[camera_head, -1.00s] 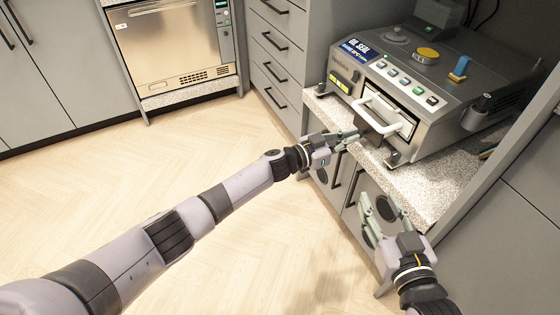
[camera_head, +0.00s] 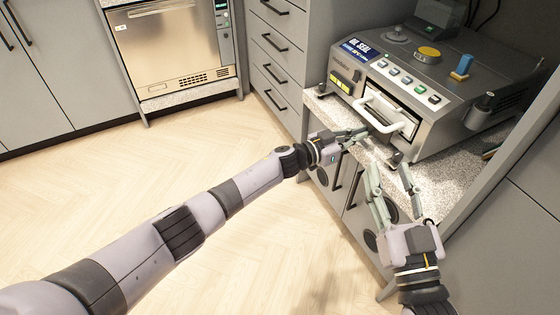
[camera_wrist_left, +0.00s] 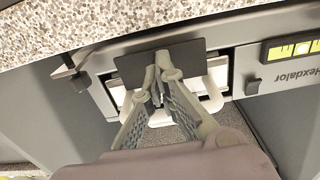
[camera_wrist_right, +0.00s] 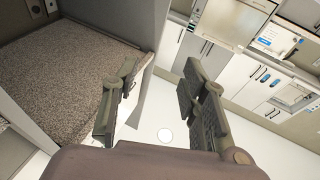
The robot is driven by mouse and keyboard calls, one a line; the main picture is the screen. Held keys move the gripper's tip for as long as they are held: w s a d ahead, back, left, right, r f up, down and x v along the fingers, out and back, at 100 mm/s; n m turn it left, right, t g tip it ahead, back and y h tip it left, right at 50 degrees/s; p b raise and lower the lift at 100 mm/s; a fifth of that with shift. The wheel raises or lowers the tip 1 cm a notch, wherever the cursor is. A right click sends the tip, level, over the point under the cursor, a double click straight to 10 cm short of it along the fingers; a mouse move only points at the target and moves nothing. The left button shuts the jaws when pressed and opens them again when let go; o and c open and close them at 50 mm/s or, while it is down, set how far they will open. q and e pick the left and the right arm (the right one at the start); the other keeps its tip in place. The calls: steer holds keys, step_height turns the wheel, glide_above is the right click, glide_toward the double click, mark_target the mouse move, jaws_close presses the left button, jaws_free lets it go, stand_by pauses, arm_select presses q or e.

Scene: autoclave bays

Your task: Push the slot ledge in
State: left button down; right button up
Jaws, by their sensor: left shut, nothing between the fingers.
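The slot ledge is a dark flat plate (camera_wrist_left: 130,68) below the white handle of the bench machine, seen upside down in the left wrist view. My left gripper (camera_wrist_left: 164,65) is shut and empty, with its fingertips overlapping the middle of the plate; I cannot tell whether they touch it. In the head view this gripper (camera_head: 362,132) is just in front of the machine's slot, below the white handle (camera_head: 390,116), and little of the ledge shows. My right gripper (camera_head: 389,165) is open and empty in front of the counter. It also shows open in the right wrist view (camera_wrist_right: 158,78).
The machine (camera_head: 430,85) stands on a speckled counter (camera_head: 440,185) inside a grey bay. Cabinet doors lie below. The wooden floor (camera_head: 130,180) is clear at left.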

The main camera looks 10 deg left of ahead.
arm_select(q)
steer(key=shift+w+d+b, duration=0.35)
steer(key=shift+d+b, duration=0.1)
steer(key=shift+d, duration=0.15)
arm_select(e)
steer(key=shift+s+r+t+y, duration=0.75)
steer(key=shift+r+t, duration=0.65)
steer(key=shift+r, duration=0.7)
steer(key=shift+d+f+g+h+p, duration=1.1)
steer(key=shift+f+g+h+p, duration=0.8)
steer(key=shift+f+g, duration=4.55)
arm_select(q)
steer(key=p+v, duration=0.4)
steer(key=v, duration=0.5)
arm_select(e)
steer(key=s+d+f+g+h, duration=0.1)
steer(key=s+d+f+g, duration=0.1)
steer(key=s+f, duration=0.4)
steer(key=s+d+f+g+h, duration=0.1)
steer(key=s+d+f+g, duration=0.2)
steer(key=s, duration=0.6)
steer(key=shift+f+m+g, duration=0.4)
steer(key=shift+f+g, duration=0.45)
steer(key=shift+f, duration=0.55)
arm_select(q)
steer(key=shift+s+f, duration=0.1)
arm_select(e)
steer(key=shift+d+h, duration=0.1)
steer(key=shift+h, duration=0.15)
